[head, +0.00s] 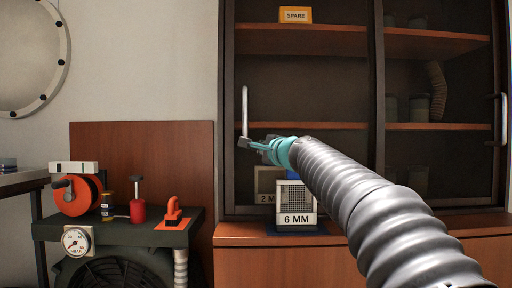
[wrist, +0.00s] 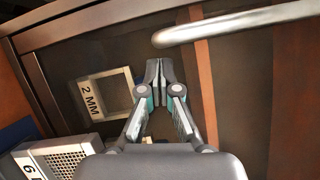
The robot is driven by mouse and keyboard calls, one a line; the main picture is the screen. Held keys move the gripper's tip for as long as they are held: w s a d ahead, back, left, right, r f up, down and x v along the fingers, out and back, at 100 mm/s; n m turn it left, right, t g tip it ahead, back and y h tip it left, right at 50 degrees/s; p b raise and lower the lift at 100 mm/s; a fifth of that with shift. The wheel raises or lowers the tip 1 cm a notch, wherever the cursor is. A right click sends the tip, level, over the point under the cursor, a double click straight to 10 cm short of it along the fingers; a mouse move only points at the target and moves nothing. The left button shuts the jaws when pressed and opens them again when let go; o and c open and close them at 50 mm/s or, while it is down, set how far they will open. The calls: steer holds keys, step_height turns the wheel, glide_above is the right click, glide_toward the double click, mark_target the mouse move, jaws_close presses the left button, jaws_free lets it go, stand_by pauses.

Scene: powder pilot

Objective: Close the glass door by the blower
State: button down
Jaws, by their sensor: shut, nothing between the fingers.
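The glass door (head: 300,85) nearest the blower is the left front of a dark-framed cabinet, with shelves visible behind it. Its upright metal handle (head: 245,110) is near the left frame; the handle also shows as a pale bar at the top of the wrist view (wrist: 235,24). My gripper (head: 243,143) is shut and empty, at the handle's lower end in the head view. In the wrist view my gripper's fingertips (wrist: 159,70) are together, just below the bar's rounded end; I cannot tell whether they touch it. The blower (head: 110,270) appears to be the round dark fan at lower left.
A bench (head: 120,230) with a red reel (head: 75,195) and a gauge (head: 76,241) stands left. Another handle (head: 503,118) is at far right.

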steer(key=d+b, duration=0.1)
steer(key=d, duration=0.1)
steer(key=d+f+b, duration=0.1)
steer(key=d, duration=0.2)
steer(key=shift+s, duration=0.15)
steer(key=b+v, duration=0.1)
steer(key=v, duration=0.7)
steer(key=shift+s, duration=0.35)
steer(key=shift+a, duration=0.1)
steer(key=s+f+n+g+h+p, duration=0.15)
steer(key=s+f+n+g, duration=0.3)
steer(key=f, duration=0.75)
steer(key=s+f+n+g+h+p, duration=0.1)
steer(key=s+f+n+g+h, duration=0.3)
steer(key=f, duration=0.8)
steer(key=s+d+f+n+g+p, duration=0.1)
steer(key=s+d+f+n+p, duration=0.1)
steer(key=s, duration=0.7)
steer(key=s+d+f+n+h+p, duration=0.1)
steer(key=s+d+f+n+p, duration=0.1)
steer(key=s, duration=0.6)
steer(key=s+d+f+n+g+h+p, duration=0.1)
steer(key=s+f+p, duration=0.3)
steer(key=s, duration=0.5)
steer(key=shift+s+d+f+n+g, duration=0.35)
steer(key=shift+d+f+n, duration=0.05)
steer(key=shift+d+n, duration=0.5)
